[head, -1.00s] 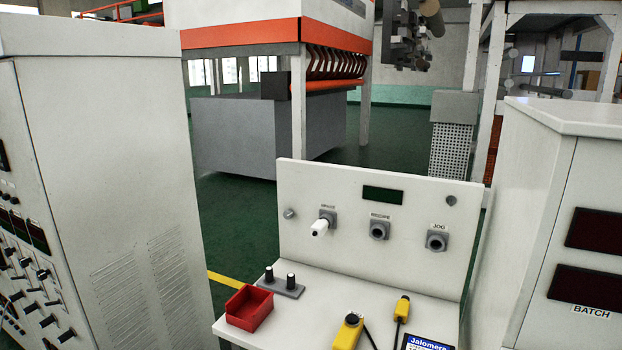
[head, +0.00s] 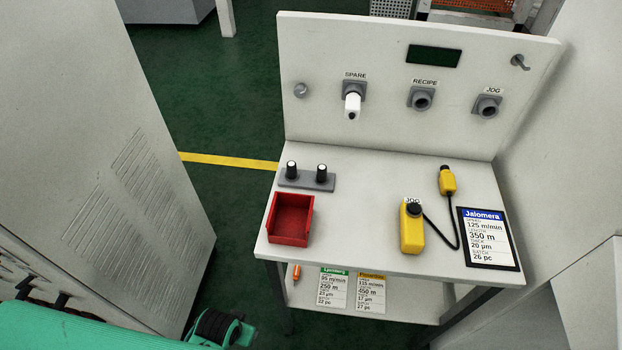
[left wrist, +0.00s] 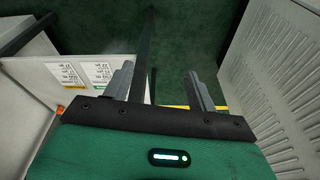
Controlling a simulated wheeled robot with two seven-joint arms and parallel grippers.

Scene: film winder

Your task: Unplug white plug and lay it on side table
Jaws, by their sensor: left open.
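The white plug (head: 352,106) sits in the grey socket marked SPARE on the upright white panel (head: 390,130). The white side table (head: 350,190) stands in front of and below that panel. My left gripper (left wrist: 160,84) shows in the left wrist view with its two grey fingers apart and nothing between them. It is low, away from the plug, with floor and a table leg beyond the fingers. In the head view my green left arm enters at the bottom left. My right gripper is in neither view.
On the table are a red bin (head: 290,222), a grey block with two black knobs (head: 306,180), a yellow pendant (head: 412,228) cabled to a yellow connector (head: 447,182), and a Jalomera card (head: 488,238). The table's middle is bare. A large cabinet (head: 90,150) stands left.

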